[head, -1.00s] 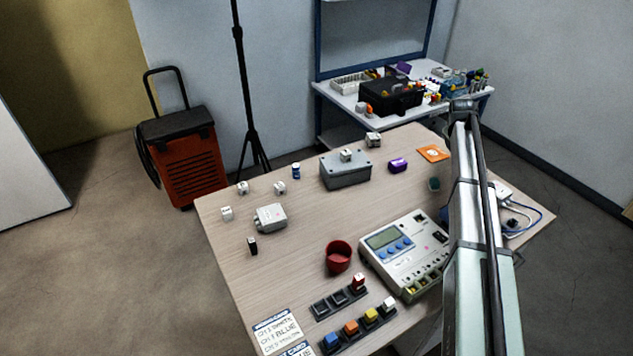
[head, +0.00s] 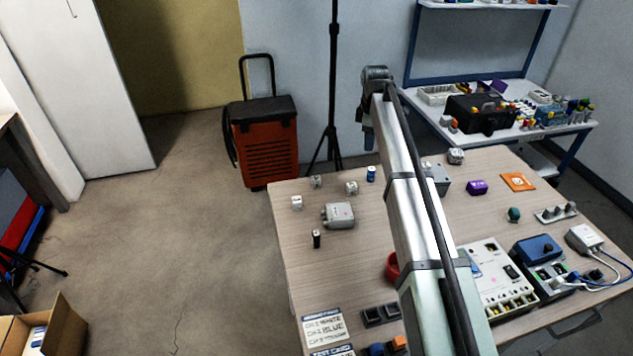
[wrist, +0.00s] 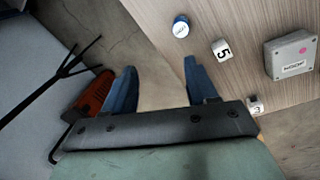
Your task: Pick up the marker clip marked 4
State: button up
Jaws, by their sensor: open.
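The marker clips look like small white cubes. In the wrist view one clip marked 5 (wrist: 222,49) lies on the table right of my gripper (wrist: 160,66), and another (wrist: 256,105), whose mark looks like a 3, is partly hidden behind the gripper body. The blue fingers are apart with nothing between them, over the floor beyond the table edge. In the head view clips stand at the table's back left (head: 297,202), (head: 316,181), (head: 351,187), and one at the back (head: 456,156). Their marks are too small to read; I cannot tell which is 4.
A blue-capped bottle (head: 371,174), a grey sensor box (head: 340,215) and a black piece (head: 316,239) stand near the clips. My arm hides much of a larger grey box (head: 441,180) and a red cup (head: 391,266). An orange cart (head: 264,140) and tripod (head: 333,100) stand behind.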

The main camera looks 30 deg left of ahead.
jog(key=s+a+r+n+g, duration=0.25)
jog(key=s+a+n, duration=0.25)
jog(key=s+a, duration=0.7)
send_over(316, 178)
jog(key=shift+t, duration=0.45)
jog(key=f, duration=0.8)
jog(key=shift+w+f, duration=0.3)
jog(key=shift+w, duration=0.05)
jog(key=shift+s+f, duration=0.15)
jog(key=shift+f, duration=1.15)
jog(key=shift+s+f, duration=0.15)
jog(key=shift+f, duration=1.1)
grip_shut()
